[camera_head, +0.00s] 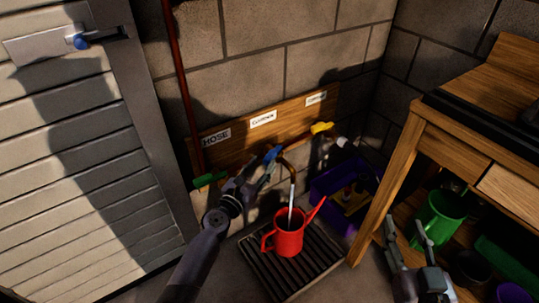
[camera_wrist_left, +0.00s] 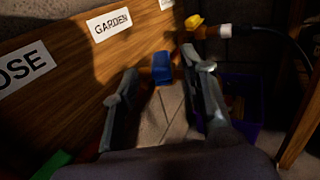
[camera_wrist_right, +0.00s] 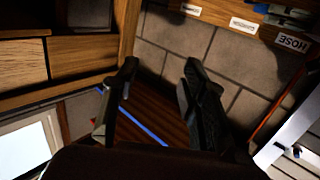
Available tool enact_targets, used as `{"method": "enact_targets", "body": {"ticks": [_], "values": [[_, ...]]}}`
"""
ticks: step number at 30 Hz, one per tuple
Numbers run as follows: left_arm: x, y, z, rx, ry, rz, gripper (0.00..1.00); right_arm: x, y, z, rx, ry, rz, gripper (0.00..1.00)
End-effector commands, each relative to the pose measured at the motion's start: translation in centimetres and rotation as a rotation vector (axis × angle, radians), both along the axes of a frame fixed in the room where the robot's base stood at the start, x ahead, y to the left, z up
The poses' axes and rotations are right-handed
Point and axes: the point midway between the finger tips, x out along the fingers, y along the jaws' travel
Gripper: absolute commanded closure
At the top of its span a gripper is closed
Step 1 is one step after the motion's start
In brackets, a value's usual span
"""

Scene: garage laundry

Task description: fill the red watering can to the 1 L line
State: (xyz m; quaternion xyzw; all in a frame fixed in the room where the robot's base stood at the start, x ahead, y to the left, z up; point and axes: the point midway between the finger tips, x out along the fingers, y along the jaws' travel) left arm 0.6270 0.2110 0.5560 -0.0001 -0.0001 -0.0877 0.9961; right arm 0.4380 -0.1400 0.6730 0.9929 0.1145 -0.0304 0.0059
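The red watering can (camera_head: 288,242) stands upright on a dark slatted grate, its spout pointing up right. A pale stream of water (camera_head: 292,197) falls from the tap spout (camera_head: 283,163) into its open top. The water level and the 1 L line cannot be made out. The tap's blue handle (camera_head: 271,154) is below the GARDEN label. My left gripper (camera_head: 258,166) is by this handle; in the left wrist view the handle (camera_wrist_left: 162,68) shows between its spread fingers, with no clear contact. My right gripper (camera_head: 406,228) is open and empty, right of the can.
A green tap handle (camera_head: 208,180) is at left under the HOSE label, a yellow one (camera_head: 321,128) at right. A purple crate (camera_head: 323,186) stands behind the can. A wooden workbench (camera_head: 389,175) with a green bucket (camera_head: 441,218) on its lower shelf is at right.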

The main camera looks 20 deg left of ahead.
Motion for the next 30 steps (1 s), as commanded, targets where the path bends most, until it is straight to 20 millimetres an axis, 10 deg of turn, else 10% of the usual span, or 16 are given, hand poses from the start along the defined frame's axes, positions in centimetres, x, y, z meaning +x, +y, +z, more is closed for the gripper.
{"method": "enact_targets", "body": {"ticks": [11, 22, 30], "values": [[5.3, -0.9, -0.1, 0.0, 0.0, -0.001, 0.6, 0.1, 0.6, 4.0, 0.056, -0.215, 0.014, 0.6], [5.7, -1.0, 0.0, 0.0, 0.0, -0.001, 0.6, 0.0, 0.7, 4.6, 0.064, -0.242, 0.015, 0.6], [5.7, -1.0, 0.0, 0.0, 0.0, -0.001, 0.78, 0.0, 0.7, 4.5, 0.063, -0.241, 0.015, 0.6]]}}
